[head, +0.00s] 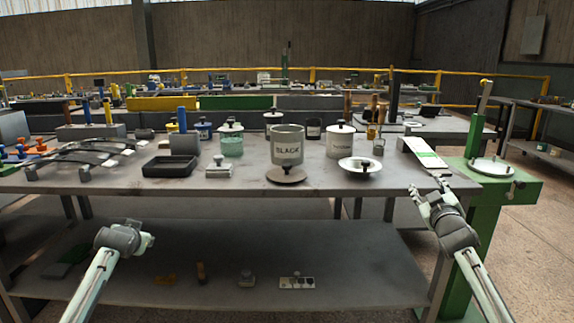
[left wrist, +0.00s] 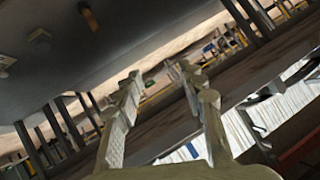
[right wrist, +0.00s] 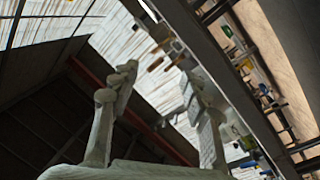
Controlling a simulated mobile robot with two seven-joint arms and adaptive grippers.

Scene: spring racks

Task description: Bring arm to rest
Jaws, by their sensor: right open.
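My right gripper (head: 428,188) is open and empty at the right front corner of the grey workbench (head: 225,186), just in front of a white-and-green flat item (head: 425,155). Its two fingers stand apart in the right wrist view (right wrist: 160,80), with nothing between them. My left gripper (head: 148,240) is in front of the bench, lower than its top and to the left. Its fingers also stand apart with nothing between them in the left wrist view (left wrist: 157,80).
On the bench stand a grey pot marked BLACK (head: 287,146), a black tray (head: 169,166), a white dish (head: 360,165) and curved leaf springs (head: 85,148). A lower shelf (head: 215,260) holds small items. A green stand (head: 487,190) is close on the right.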

